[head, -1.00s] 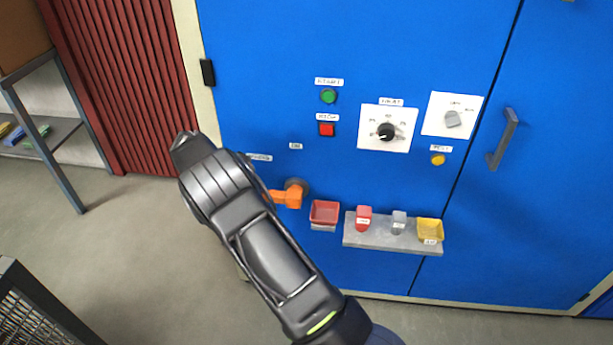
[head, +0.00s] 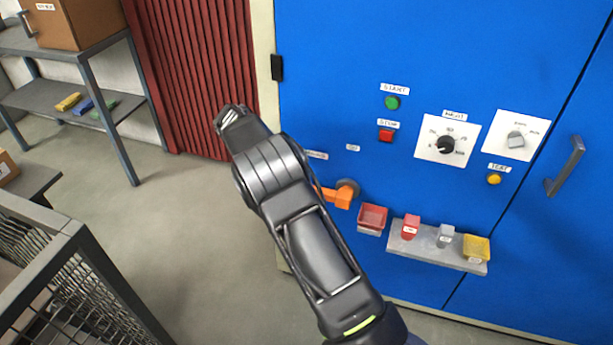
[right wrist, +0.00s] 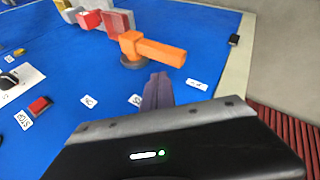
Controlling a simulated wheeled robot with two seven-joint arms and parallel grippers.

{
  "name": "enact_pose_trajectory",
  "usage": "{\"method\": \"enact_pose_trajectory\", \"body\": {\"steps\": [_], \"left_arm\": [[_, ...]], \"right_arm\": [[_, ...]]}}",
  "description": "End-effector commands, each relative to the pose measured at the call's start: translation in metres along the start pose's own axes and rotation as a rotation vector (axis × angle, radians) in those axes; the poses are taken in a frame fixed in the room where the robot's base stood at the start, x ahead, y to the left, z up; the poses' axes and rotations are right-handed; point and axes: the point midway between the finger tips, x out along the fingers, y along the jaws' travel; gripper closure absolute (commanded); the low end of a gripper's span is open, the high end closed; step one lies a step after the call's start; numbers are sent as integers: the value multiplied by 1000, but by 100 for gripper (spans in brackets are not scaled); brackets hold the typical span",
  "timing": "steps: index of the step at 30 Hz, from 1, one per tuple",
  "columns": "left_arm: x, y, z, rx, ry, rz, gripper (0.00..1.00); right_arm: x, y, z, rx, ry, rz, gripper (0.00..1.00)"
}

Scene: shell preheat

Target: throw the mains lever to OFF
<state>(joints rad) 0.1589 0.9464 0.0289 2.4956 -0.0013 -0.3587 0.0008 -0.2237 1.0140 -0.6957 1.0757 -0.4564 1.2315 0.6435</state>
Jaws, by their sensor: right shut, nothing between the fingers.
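The orange mains lever (head: 343,199) sits on a round grey hub on the blue cabinet front. Its handle points left in the head view, and my right arm covers the handle's far end. In the right wrist view the whole lever (right wrist: 152,49) shows, with its handle pointing right. My right gripper (right wrist: 159,76) is shut and empty, with its fingertips close to the handle; a small gap seems to separate them, but contact is hard to judge. In the head view its fingers are hidden behind my arm. My left gripper is out of view.
A red tray (head: 372,217) and a grey ledge (head: 408,247) with small blocks and a yellow tray are right of the lever. Red STOP (head: 386,135) and green START (head: 392,102) buttons are above. A mesh cart (head: 75,238) stands at lower left.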

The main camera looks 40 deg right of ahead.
Motion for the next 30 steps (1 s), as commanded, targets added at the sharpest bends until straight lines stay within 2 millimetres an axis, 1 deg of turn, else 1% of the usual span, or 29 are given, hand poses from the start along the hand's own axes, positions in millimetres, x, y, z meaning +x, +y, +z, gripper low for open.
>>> {"method": "enact_pose_trajectory", "body": {"steps": [3, 6, 7, 10, 15, 30], "left_arm": [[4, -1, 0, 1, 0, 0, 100], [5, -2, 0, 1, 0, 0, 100], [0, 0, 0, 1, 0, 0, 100], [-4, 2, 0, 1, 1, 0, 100], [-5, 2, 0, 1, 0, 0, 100], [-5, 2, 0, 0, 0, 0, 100]], "right_arm": [[-23, -12, -3, 2, 4, 2, 100], [-39, -18, -4, 3, 4, 2, 100], [-45, -18, -5, 3, 3, 5, 100], [-55, -23, -6, 4, 2, 5, 100], [-60, -27, -6, 4, 1, 4, 100], [-60, -26, -6, 1, 1, 4, 100]]}}
